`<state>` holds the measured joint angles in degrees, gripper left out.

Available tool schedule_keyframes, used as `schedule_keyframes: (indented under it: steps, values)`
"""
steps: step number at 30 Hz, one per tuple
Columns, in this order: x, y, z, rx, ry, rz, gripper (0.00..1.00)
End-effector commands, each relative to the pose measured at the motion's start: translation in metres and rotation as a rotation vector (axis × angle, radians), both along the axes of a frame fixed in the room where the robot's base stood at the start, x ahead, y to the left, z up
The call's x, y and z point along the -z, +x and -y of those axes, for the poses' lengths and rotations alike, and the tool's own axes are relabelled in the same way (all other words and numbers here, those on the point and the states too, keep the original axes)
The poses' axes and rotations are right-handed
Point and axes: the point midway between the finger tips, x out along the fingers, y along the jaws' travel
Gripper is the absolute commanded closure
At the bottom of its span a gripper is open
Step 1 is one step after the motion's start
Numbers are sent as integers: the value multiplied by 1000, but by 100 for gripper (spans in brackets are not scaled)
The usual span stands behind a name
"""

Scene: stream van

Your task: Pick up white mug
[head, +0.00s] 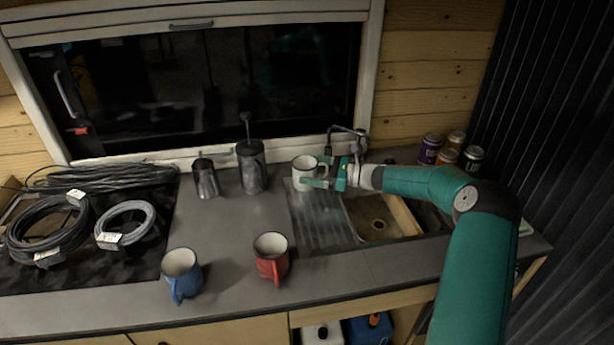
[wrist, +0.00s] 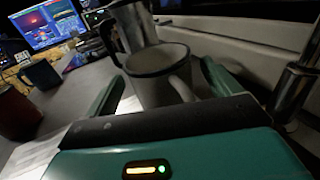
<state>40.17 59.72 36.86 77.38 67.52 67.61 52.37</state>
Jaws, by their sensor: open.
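The white mug (head: 301,175) stands upright at the left end of the sink's drainboard, in front of the window. My gripper (head: 318,172) reaches it from the right, with its fingers spread at the mug's near and far sides.
A blue mug (head: 182,273) and a red mug (head: 271,257) stand at the counter's front. The faucet (head: 360,143) rises behind my gripper. Cans (head: 430,149) stand at right, cable coils (head: 48,230) at left.

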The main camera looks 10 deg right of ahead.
Motion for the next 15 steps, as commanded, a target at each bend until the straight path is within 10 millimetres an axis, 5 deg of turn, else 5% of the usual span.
schedule_keyframes:
  steps: [3,12,15]
  values:
    - [0,0,1,0,0,0,11]
    - [0,0,1,0,0,1,70]
    - [0,0,0,0,0,1,70]
